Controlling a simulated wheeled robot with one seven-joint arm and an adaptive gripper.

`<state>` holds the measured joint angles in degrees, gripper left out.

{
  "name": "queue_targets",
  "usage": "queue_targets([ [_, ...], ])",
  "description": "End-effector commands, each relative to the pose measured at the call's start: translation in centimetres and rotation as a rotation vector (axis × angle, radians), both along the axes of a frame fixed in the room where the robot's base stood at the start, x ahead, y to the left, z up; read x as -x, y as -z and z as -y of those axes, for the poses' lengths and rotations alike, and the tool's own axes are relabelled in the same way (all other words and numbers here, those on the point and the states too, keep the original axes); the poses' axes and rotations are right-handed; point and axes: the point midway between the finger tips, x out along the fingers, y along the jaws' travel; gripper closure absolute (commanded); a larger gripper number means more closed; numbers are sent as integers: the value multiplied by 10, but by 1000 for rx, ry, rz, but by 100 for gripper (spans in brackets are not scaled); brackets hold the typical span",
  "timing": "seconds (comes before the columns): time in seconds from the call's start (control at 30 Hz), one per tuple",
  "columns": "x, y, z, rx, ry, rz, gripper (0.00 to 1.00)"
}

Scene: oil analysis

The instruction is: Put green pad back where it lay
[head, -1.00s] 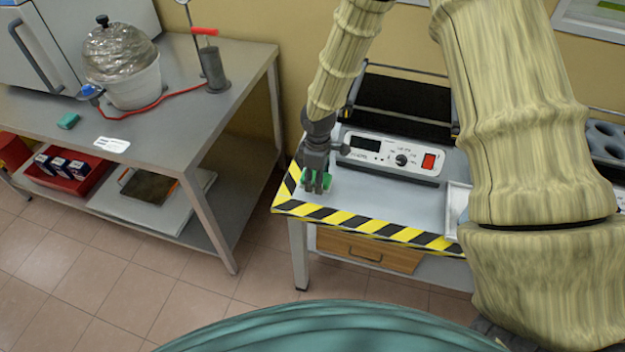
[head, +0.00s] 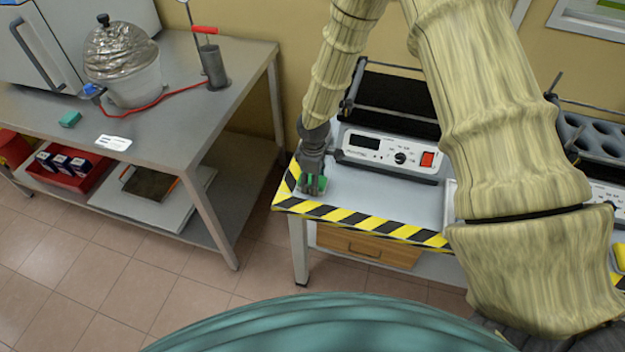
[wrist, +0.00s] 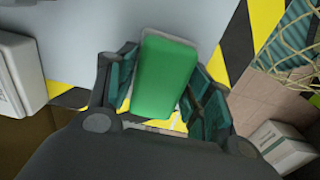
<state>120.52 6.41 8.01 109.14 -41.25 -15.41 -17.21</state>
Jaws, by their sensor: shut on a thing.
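The green pad (wrist: 163,75) is between the fingers of my gripper (wrist: 165,95) in the wrist view, with a finger against each long side. In the head view my gripper (head: 312,186) points down at the front left corner of the grey bench (head: 385,202) with the striped edge. The pad (head: 318,210) shows as a green patch under and beside the fingers, at or just above the bench top. I cannot tell whether it touches the surface.
A white instrument (head: 392,155) with a red switch stands right of my gripper. Yellow-black tape (head: 370,222) marks the bench edge. Another steel table (head: 160,125) at left holds a foil-covered pot (head: 122,60) and a small green block (head: 70,119). A floor gap separates the tables.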

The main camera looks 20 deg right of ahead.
Motion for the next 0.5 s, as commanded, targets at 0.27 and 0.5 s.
queue_targets([
  [0.27, 0, 2, 0, 0, 0, 0, 27],
  [0.5, 0, 1, 0, 0, 0, 0, 27],
])
